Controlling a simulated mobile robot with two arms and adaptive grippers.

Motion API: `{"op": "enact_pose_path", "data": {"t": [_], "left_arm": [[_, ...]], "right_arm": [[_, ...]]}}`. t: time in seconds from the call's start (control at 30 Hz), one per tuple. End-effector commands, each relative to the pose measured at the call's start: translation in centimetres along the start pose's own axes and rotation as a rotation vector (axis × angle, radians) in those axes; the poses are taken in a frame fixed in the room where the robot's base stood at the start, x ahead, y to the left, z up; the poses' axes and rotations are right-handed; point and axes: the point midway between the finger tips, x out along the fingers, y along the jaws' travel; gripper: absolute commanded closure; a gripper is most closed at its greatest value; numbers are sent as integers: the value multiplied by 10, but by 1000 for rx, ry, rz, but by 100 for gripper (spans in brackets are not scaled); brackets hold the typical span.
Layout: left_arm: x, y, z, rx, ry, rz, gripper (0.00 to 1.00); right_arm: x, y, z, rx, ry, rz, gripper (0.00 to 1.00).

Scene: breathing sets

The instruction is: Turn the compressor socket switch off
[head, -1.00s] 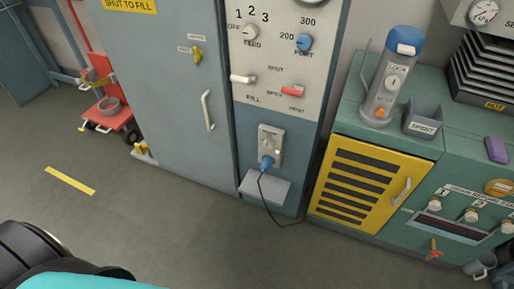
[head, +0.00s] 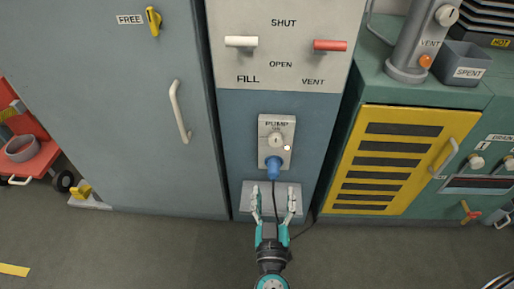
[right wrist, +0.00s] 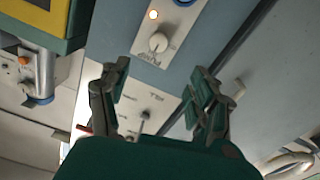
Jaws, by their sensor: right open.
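The pump socket (head: 264,146) is a pale plate on the blue-grey panel, labelled PUMP. It has a round pale switch knob (head: 276,140), a small light beside it and a blue plug (head: 273,168) below with a dark cord. My right gripper (head: 273,198) is open and empty, below the plug in the head view, in front of a grey ledge. Its fingers are apart and not on the knob. My left gripper is out of view.
Above the socket are a white lever (head: 241,41) and a red lever (head: 330,45). A tall grey door with a handle (head: 180,112) stands left. A yellow louvred cabinet (head: 352,173) stands right. A red cart (head: 40,155) is far left. The floor in front is clear.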

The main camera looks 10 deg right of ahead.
Motion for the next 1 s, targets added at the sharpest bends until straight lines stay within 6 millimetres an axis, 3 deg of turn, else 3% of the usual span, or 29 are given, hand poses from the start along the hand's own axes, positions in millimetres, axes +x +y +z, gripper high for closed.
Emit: {"op": "enact_pose_path", "data": {"t": [0.17,0.7,1.0], "left_arm": [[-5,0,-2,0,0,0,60],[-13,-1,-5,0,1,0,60],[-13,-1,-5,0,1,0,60]], "right_arm": [[27,1,-3,-1,3,2,37],[141,0,-2,-4,0,-1,37],[169,-1,0,-3,-3,-2,37]]}}
